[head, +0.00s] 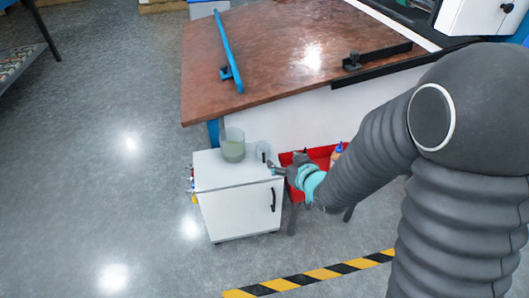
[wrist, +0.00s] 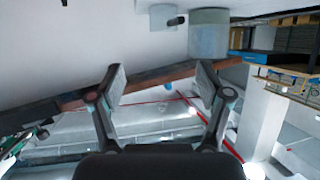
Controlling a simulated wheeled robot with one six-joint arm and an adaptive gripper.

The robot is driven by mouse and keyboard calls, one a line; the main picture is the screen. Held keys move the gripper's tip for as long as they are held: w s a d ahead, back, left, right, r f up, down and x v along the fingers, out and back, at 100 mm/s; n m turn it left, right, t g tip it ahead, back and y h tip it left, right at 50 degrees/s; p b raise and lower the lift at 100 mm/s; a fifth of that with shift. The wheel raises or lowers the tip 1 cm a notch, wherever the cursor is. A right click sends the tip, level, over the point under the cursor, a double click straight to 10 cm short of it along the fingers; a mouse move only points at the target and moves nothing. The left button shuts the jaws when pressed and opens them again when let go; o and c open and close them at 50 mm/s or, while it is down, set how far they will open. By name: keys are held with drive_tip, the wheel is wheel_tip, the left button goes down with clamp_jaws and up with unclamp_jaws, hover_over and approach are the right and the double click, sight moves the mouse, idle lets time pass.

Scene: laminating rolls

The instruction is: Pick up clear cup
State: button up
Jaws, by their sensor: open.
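The clear cup (head: 262,152) stands on top of the white cabinet (head: 230,175), near its right back corner. It also shows in the wrist view as a pale, see-through shape (wrist: 158,16) at the top edge, partly cut off. My gripper (head: 273,166) is at the cabinet's right edge, close to the cup on its lower right side. In the wrist view my gripper (wrist: 162,80) has its two fingers wide apart with nothing between them. The cup appears beyond the fingertips, roughly in line with the gap.
A larger greenish see-through container (head: 232,148) stands just left of the cup; in the wrist view it (wrist: 209,33) is right of it. A brown-topped table (head: 270,60) rises behind. A red bin (head: 320,155) holding a bottle sits right of the cabinet.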

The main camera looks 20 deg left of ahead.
approach(261, 146)
drive_tip(key=shift+x, duration=1)
drive_tip(key=x, duration=0.4)
drive_tip(key=shift+s, duration=0.15)
drive_tip(key=shift+w+a+f, duration=0.25)
drive_tip(key=shift+w+a, duration=0.2)
drive_tip(key=shift+c, duration=0.2)
drive_tip(key=c, duration=1.2)
